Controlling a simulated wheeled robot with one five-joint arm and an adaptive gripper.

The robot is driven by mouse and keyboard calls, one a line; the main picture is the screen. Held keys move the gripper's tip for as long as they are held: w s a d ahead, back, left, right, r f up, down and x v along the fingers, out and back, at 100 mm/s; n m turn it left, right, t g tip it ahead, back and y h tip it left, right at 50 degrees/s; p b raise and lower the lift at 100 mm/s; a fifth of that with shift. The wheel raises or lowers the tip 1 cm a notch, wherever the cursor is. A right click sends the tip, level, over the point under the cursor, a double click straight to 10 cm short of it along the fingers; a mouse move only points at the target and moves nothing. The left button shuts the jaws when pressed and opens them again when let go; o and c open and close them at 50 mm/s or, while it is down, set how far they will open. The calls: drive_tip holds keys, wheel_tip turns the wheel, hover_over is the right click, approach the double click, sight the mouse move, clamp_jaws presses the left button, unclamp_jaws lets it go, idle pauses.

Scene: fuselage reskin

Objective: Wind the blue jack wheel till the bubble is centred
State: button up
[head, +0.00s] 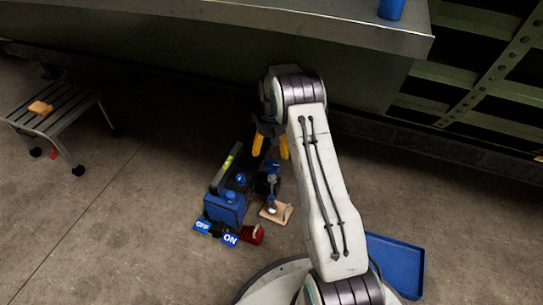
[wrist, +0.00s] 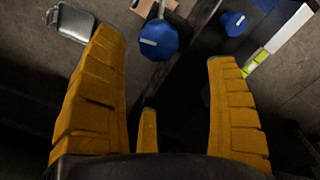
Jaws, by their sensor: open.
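A blue faceted wheel (wrist: 159,40), which looks like the jack wheel, lies beyond and between my yellow fingertips in the wrist view. In the head view the blue wheel (head: 273,167) sits on a stem above a small wooden pad (head: 277,212). My gripper (head: 271,151) is open and empty above and behind it, fingers pointing down, apart from the wheel. A spirit level with a yellow-green vial (head: 227,162) lies to the left; the vial (wrist: 256,60) also shows in the wrist view. The bubble's position is too small to tell.
A second blue knob (wrist: 234,23) stands near the level. A blue box (head: 225,209) with OFF and ON labels and a red cylinder (head: 252,235) are in front. A blue tray (head: 397,262) lies right, a step stool (head: 52,108) left. A bench edge (head: 330,27) overhangs behind.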

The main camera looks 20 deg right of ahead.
drive_tip(key=shift+r, duration=1.3)
drive_tip(key=shift+f, duration=0.1)
